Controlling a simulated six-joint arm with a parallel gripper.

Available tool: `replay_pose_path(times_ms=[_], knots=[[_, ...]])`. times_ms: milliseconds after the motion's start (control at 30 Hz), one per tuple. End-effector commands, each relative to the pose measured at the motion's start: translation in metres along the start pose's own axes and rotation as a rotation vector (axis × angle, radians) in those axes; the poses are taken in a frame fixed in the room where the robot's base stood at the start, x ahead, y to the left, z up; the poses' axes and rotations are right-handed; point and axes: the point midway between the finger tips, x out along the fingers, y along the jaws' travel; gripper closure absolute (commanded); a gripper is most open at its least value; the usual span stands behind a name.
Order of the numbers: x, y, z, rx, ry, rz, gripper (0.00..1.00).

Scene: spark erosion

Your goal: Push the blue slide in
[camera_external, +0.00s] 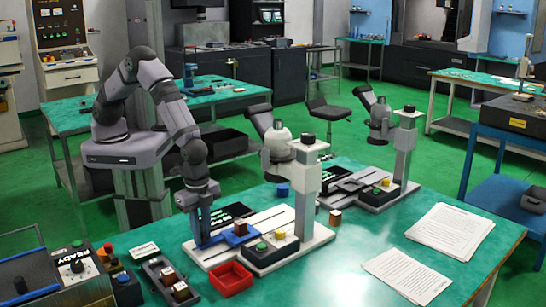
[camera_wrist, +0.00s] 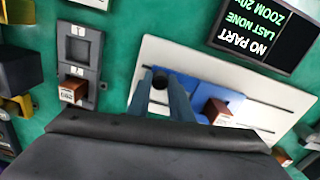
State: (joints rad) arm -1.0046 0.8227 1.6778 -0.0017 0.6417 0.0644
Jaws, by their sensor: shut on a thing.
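The blue slide (camera_external: 236,239) lies on the white base plate (camera_external: 212,259) of the near microscope stand, left of its column. A brown block (camera_external: 241,229) sits on the slide. The slide (camera_wrist: 195,78) and block (camera_wrist: 217,111) also show in the wrist view. My gripper (camera_external: 200,243) points down at the slide's left end. In the wrist view my gripper (camera_wrist: 160,82) is shut on a dark round knob (camera_wrist: 160,79) at that end of the slide. The knob's lower part is hidden by my fingers.
A small screen (camera_wrist: 262,32) reading "NO PART" stands beside the plate. A grey slotted holder (camera_wrist: 85,45) holds a brown block (camera_wrist: 72,90). A red tray (camera_external: 231,279) is in front. A button box (camera_external: 272,255) and the microscope column (camera_external: 306,195) stand to the right.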

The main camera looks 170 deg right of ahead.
Motion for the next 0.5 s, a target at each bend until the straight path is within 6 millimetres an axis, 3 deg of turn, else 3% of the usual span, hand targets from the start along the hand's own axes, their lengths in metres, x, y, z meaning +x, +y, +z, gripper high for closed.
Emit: replay_pose_path(times_ms=[300, 500], knots=[[0.001, -0.078, -0.013, -0.008, 0.005, -0.003, 1.00], [0.000, -0.109, -0.018, -0.003, 0.003, -0.002, 1.00]])
